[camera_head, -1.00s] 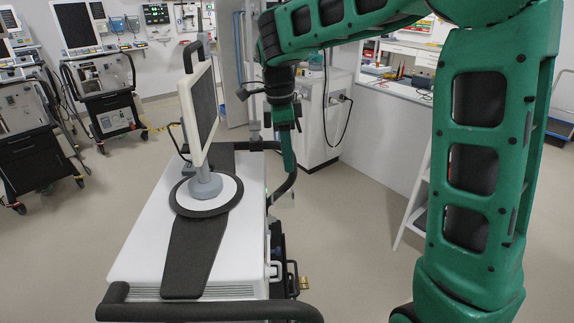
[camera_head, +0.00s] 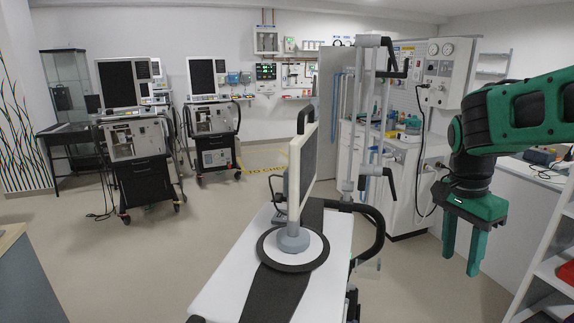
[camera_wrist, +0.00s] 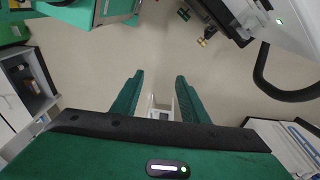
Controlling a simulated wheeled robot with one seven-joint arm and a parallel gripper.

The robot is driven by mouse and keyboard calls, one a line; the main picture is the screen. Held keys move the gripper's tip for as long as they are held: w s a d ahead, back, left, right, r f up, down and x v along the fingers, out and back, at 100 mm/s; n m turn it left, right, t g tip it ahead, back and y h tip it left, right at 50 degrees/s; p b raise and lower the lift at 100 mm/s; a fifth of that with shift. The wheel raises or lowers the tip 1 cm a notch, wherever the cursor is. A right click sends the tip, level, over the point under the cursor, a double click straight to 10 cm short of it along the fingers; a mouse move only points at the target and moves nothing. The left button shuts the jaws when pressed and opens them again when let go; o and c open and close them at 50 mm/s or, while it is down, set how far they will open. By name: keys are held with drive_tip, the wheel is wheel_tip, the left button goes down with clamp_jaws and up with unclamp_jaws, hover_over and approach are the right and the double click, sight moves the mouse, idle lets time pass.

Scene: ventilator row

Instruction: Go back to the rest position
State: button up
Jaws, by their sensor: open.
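My gripper (camera_head: 461,256) hangs at the right in the head view, pointing down. Its two green fingers are apart with nothing between them. In the wrist view my gripper (camera_wrist: 158,84) also shows open and empty, above bare floor. The arm reaches in from the right edge of the head view, bent at the black wrist joint. The gripper is to the right of the white cart (camera_head: 220,290) and apart from it.
The cart carries an upright monitor (camera_head: 302,180) and a black push handle (camera_head: 372,222). A white shelf rack (camera_head: 553,270) stands close on the right. Ventilators (camera_head: 135,150) stand at the back left. Floor (camera_head: 130,260) left of the cart is clear.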

drive_tip(key=s+d+f+n, duration=0.1)
drive_tip(key=s+f+n, duration=0.1)
drive_tip(key=s, duration=0.4)
drive_tip(key=s+d+f+n+y, duration=0.1)
drive_tip(key=s+d+n, duration=0.1)
drive_tip(key=s, duration=0.4)
drive_tip(key=s+d+f+n, duration=0.1)
drive_tip(key=s+f+n, duration=0.1)
drive_tip(key=s+n, duration=0.2)
drive_tip(key=s, duration=0.3)
drive_tip(key=shift+d+f+n+y, duration=0.3)
drive_tip(key=shift+y, duration=0.1)
drive_tip(key=shift+w, duration=0.2)
drive_tip(key=shift+w+f, duration=0.25)
drive_tip(key=shift+w, duration=0.25)
